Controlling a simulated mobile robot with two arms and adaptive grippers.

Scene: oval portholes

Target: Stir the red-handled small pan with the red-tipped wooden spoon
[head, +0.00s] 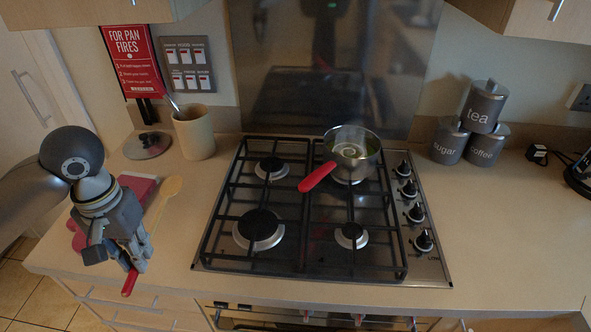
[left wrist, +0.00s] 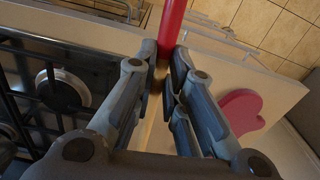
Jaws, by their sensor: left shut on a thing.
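The red-tipped wooden spoon has its pale bowl (head: 172,186) at the counter's left part, and its red end (head: 130,283) points to the front edge. My left gripper (head: 136,262) is shut on the spoon's handle just by the red end. In the left wrist view the red end (left wrist: 172,25) sticks out past the fingertips (left wrist: 165,75). I cannot tell whether the spoon still touches the counter. The small pan (head: 351,150) stands on the back right burner of the hob, its red handle (head: 317,177) pointing front left. My right gripper is not in view.
A beige utensil pot (head: 195,135) and a glass lid (head: 147,145) stand behind the gripper. A red mitt (left wrist: 240,110) lies near the counter's left edge. Black grates (head: 301,220) cover the hob. Canisters (head: 485,106) stand at the right. The counter right of the hob is largely clear.

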